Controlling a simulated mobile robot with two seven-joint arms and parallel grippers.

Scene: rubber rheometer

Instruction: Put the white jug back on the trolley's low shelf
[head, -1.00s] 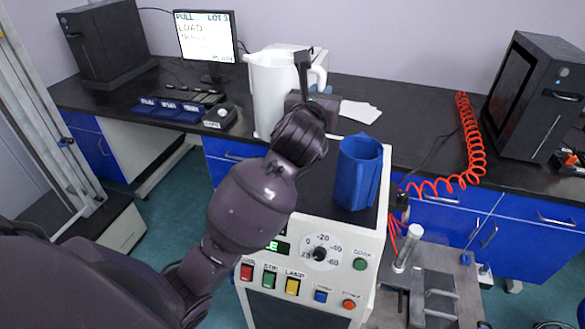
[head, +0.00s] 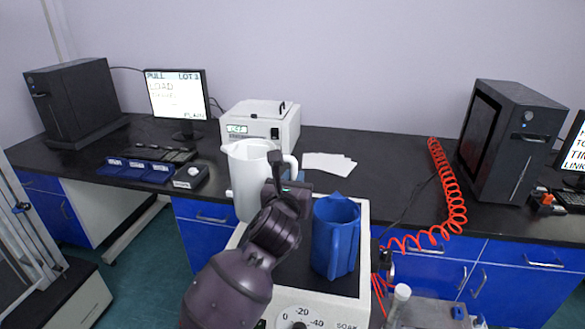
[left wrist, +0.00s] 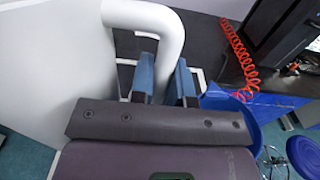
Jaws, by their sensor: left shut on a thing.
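The white jug (head: 247,176) is upright at the middle of the head view, with its handle on the right side. My left gripper (head: 288,180) is at that handle. In the left wrist view the blue-padded fingers (left wrist: 163,82) stand on either side of the white handle (left wrist: 160,30), shut on it, and the jug's body (left wrist: 50,60) fills the left. Whether the jug's base touches the machine top is hidden by my arm. The trolley and its low shelf cannot be made out. My right gripper is not in view.
A blue jug (head: 336,238) stands on the machine top (head: 364,270) just right of my left gripper. Behind are a white instrument (head: 262,122), papers (head: 328,163) and a red coiled hose (head: 452,190) on the black bench (head: 400,160).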

